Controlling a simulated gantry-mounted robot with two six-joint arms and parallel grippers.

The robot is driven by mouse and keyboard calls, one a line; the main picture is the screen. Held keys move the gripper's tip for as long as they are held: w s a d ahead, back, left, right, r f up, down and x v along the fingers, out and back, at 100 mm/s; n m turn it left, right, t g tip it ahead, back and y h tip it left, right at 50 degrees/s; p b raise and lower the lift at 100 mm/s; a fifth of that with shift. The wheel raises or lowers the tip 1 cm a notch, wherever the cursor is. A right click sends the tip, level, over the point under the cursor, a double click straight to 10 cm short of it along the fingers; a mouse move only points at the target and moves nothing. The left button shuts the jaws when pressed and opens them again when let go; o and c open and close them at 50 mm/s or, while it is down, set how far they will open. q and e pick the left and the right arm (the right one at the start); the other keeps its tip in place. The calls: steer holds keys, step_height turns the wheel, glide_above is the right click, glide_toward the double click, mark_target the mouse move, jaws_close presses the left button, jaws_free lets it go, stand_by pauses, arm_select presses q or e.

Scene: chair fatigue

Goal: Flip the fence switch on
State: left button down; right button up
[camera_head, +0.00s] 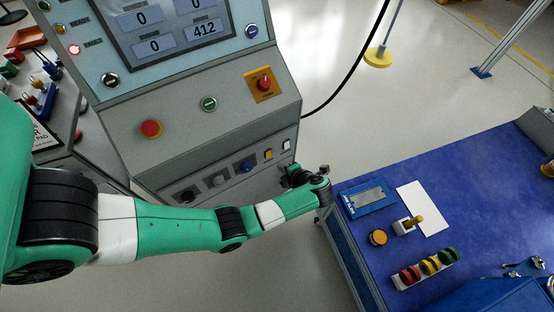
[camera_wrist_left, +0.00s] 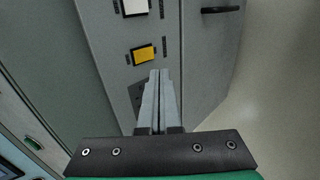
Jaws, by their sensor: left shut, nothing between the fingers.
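A yellow switch (camera_head: 268,154) and a white switch (camera_head: 286,145) sit on the lower front of the grey console; their labels are too small to read, so I cannot tell which is the fence switch. My left gripper (camera_head: 293,178) is just below and right of them. In the left wrist view the fingers (camera_wrist_left: 159,74) are shut and empty, their tips pointing at the panel just below the yellow switch (camera_wrist_left: 144,54). The white switch (camera_wrist_left: 134,8) is farther up, at the top edge. Contact with the panel cannot be told. My right gripper is not in view.
A blue-topped table (camera_head: 465,185) with small parts stands at the right. Bare floor lies between.

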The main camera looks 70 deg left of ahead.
arm_select(q)
steer(key=p+v, duration=0.2)
steer(key=v, duration=0.4)
steer(key=shift+r, duration=0.6)
steer(key=shift+w, duration=0.1)
